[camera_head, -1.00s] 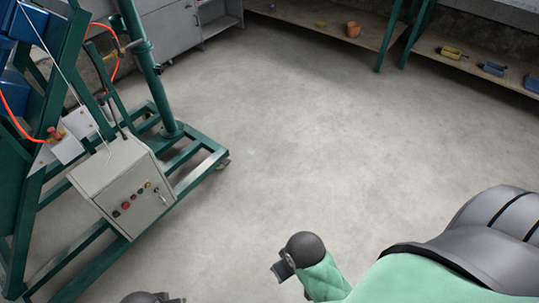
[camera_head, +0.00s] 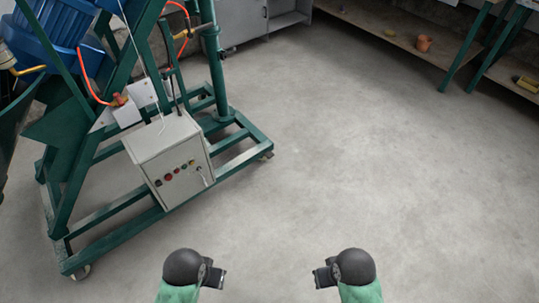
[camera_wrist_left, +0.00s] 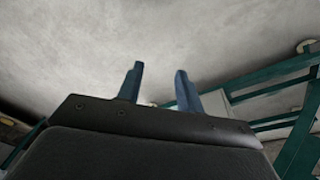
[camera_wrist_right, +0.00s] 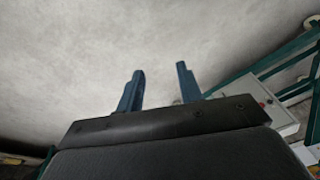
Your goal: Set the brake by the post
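The green post (camera_head: 213,60) stands upright on the machine's green wheeled base frame (camera_head: 115,220) at the left of the head view. A small caster (camera_head: 267,156) shows at the base's right corner, near the post; whether its brake is set is too small to tell. Another caster (camera_head: 81,272) is at the near left corner. My left gripper (camera_head: 222,279) and right gripper (camera_head: 317,279) are low in the head view, in front of the machine and apart from it. The left wrist view (camera_wrist_left: 160,70) and right wrist view (camera_wrist_right: 160,70) show both open and empty.
A grey control box (camera_head: 170,160) with buttons is mounted on the frame. A blue motor (camera_head: 45,40) and an orange hose (camera_head: 90,85) are above it. Grey cabinets (camera_head: 240,20) and a low shelf (camera_head: 400,45) line the back. The floor right of the machine is clear.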

